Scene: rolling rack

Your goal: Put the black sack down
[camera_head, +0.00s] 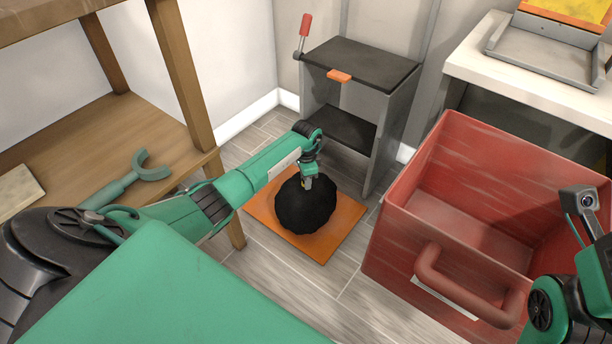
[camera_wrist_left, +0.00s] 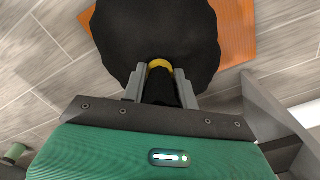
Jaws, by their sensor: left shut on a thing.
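The black sack (camera_head: 305,207) is a round dark lump over the orange mat (camera_head: 345,215) on the floor; I cannot tell whether it touches the mat. My left gripper (camera_head: 308,182) reaches down from above and is shut on the sack's top. In the left wrist view the sack (camera_wrist_left: 158,32) fills the top middle, with a yellow band (camera_wrist_left: 159,64) between the fingers of the gripper (camera_wrist_left: 161,88). The orange mat (camera_wrist_left: 238,30) shows behind it. My right arm is at the lower right, with its fingers not clearly visible.
A red open crate (camera_head: 400,235) with a handle stands right of the mat. A grey stand with a black top (camera_head: 362,62) is behind it. A wooden rack (camera_head: 188,80) is at the left, and a white bench (camera_head: 500,75) at the upper right.

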